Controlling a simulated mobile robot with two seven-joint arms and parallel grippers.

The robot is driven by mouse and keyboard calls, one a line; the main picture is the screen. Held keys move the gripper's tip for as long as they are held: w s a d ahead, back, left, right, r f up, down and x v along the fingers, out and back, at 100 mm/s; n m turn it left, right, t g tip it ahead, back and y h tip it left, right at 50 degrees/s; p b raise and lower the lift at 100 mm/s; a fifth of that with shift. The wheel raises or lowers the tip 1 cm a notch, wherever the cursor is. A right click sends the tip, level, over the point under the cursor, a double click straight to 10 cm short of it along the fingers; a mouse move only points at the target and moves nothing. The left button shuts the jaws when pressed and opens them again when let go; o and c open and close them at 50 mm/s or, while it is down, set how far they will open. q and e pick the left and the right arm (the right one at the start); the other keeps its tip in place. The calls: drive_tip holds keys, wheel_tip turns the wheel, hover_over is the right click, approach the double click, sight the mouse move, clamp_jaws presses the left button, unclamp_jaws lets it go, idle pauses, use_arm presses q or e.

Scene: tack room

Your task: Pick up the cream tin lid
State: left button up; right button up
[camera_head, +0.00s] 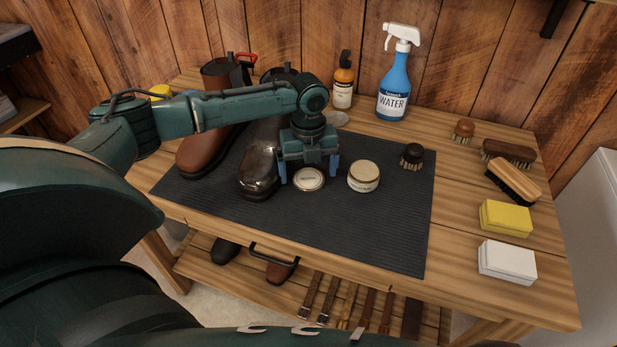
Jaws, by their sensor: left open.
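The cream tin lid (309,180) is a small round pale disc with dark lettering. It lies flat on the black ribbed mat (400,222), just left of the round cream tin (364,177). My left gripper (309,177) points down over the lid, its blue fingers apart, one to the left of the lid and one to the right at its far edge. It is open and holds nothing. I cannot tell whether the fingertips touch the mat. My right gripper is not in view.
A dark boot (259,172) stands close left of the gripper, with a brown boot (196,151) beyond it. A small round brush (412,156) stands right of the tin. A spray bottle (394,80), yellow sponge (506,218) and white block (507,261) are farther off. The mat's front right is clear.

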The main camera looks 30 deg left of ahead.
use_arm(q)
drive_tip(key=shift+f, duration=0.5)
